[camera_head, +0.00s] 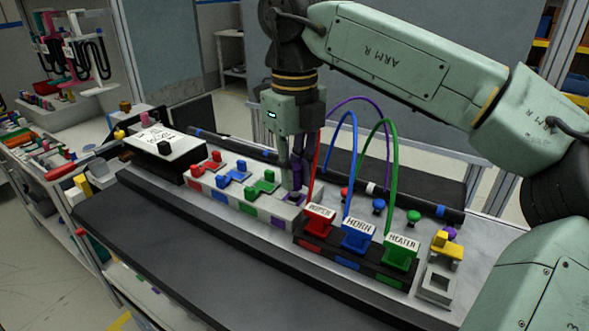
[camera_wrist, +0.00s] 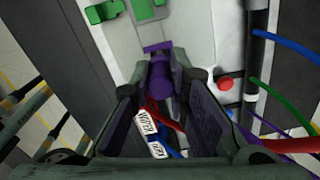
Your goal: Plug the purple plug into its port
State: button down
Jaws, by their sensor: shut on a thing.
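My gripper (camera_head: 296,160) points straight down over the right end of the light grey port block (camera_head: 240,211), shut on the purple plug (camera_head: 297,181). In the wrist view the purple plug (camera_wrist: 160,76) sits between my two fingertips (camera_wrist: 162,88). The purple port (camera_head: 291,198) is at the block's right end, above a purple mark on its front, directly below the plug and partly hidden by it. I cannot tell whether the plug is in the port or just above it. A purple cable (camera_head: 360,99) arches behind the gripper to the right.
Red (camera_head: 207,163), blue (camera_head: 233,176) and green (camera_head: 262,186) pieces stand on the block to the left. A yellow part (camera_head: 448,249) is farther right.

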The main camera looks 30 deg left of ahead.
aim_at(295, 166)
jog(key=shift+f+b, duration=0.65)
jog(key=shift+f, duration=0.35)
jog(key=c, duration=1.5)
grip_release()
jog(key=shift+o, duration=0.2)
jog(key=shift+r, duration=0.15)
notch_tip(295, 166, up, 7)
jog(key=shift+r, duration=0.2)
jog(key=shift+c, duration=0.5)
